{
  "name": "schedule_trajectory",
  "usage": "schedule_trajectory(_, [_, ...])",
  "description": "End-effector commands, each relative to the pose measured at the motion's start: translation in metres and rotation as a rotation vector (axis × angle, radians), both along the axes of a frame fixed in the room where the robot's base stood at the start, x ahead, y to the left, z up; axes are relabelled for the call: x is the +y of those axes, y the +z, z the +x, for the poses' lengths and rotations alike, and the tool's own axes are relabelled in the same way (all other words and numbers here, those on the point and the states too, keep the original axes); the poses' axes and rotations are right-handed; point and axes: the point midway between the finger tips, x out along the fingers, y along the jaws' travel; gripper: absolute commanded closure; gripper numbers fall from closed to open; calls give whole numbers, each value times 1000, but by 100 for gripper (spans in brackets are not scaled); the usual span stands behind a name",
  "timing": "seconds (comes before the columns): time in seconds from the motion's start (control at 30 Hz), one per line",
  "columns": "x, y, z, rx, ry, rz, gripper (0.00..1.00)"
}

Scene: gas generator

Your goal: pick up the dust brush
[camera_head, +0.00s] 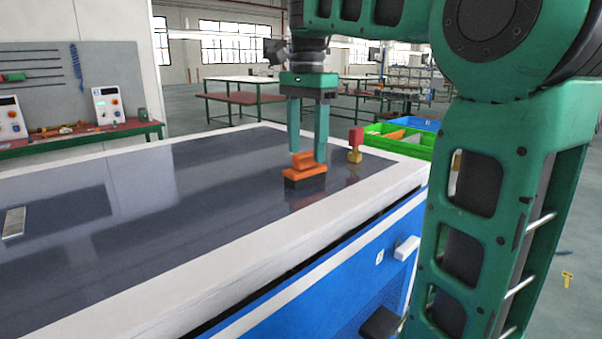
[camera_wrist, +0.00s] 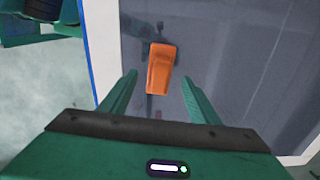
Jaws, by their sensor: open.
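The dust brush (camera_head: 305,176) has an orange top and handle and a dark base, and it rests on the dark top of the workbench. In the wrist view the orange brush (camera_wrist: 160,70) lies between and a little beyond the two fingers. My gripper (camera_head: 307,157) is open, pointing down, with its green fingers on either side of the brush's upper part. In the head view the right fingertip overlaps the brush; I cannot tell whether it touches. The gripper also shows in the wrist view (camera_wrist: 158,85).
The workbench (camera_head: 150,265) has a white rim and blue side. A small red and yellow object (camera_head: 355,145) stands right of the brush. A green bin (camera_head: 396,140) and a blue bin (camera_head: 422,124) sit beyond. A flat metal piece (camera_head: 14,222) lies at left; the middle is clear.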

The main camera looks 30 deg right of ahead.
Motion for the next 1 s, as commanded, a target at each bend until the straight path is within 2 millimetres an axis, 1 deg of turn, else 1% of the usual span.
schedule_trajectory(0.67, [3, -21, 1, 0, 3, 1, 44])
schedule_trajectory(0.83, [3, -35, 1, 1, 3, -1, 44])
schedule_trajectory(1.0, [4, -42, 2, -1, 2, 0, 44])
